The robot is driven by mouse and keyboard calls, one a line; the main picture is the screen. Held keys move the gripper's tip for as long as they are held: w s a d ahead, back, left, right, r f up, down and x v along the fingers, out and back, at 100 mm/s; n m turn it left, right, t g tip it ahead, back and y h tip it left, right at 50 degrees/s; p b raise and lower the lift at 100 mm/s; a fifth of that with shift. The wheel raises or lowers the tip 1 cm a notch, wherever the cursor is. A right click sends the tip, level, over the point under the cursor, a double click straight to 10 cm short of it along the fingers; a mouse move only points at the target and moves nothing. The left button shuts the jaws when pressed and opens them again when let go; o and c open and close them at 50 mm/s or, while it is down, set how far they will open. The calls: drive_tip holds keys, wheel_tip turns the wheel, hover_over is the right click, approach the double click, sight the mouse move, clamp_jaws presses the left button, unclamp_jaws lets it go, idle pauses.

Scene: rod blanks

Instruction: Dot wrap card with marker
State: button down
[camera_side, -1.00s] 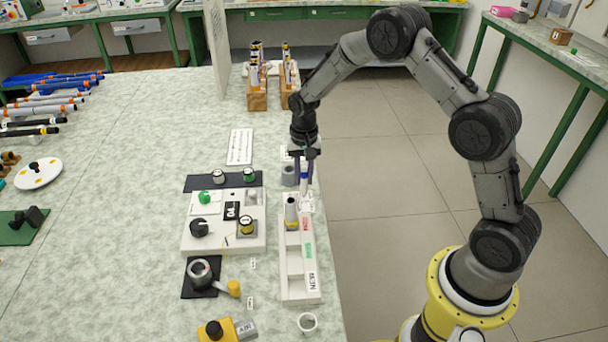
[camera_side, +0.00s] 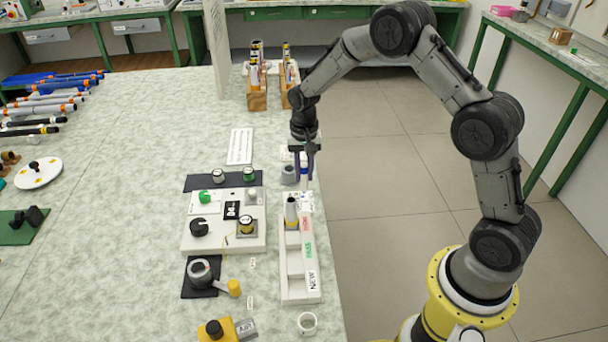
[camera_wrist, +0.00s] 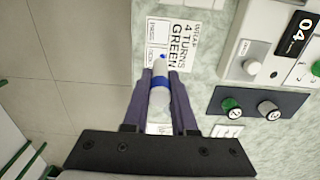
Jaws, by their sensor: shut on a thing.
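My gripper (camera_wrist: 160,84) is shut on a marker (camera_wrist: 158,98), a white pen with a blue band and a blue tip. In the wrist view its tip lies over the wrap card (camera_wrist: 175,34), a white card printed "4 TURNS GREEN" with small boxes beside the text. I cannot tell whether the tip touches the card. In the side view my gripper (camera_side: 305,160) points down at the table's right edge, above the far end of the white tray. The card there is mostly hidden by the gripper and marker.
A grey cup (camera_side: 288,175) stands just left of the marker. A white control panel (camera_side: 215,240) with knobs lies left. Wooden racks (camera_side: 257,97) with rods stand behind. The floor drops away right.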

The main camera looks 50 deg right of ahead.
drive_tip(key=shift+r, duration=3.25)
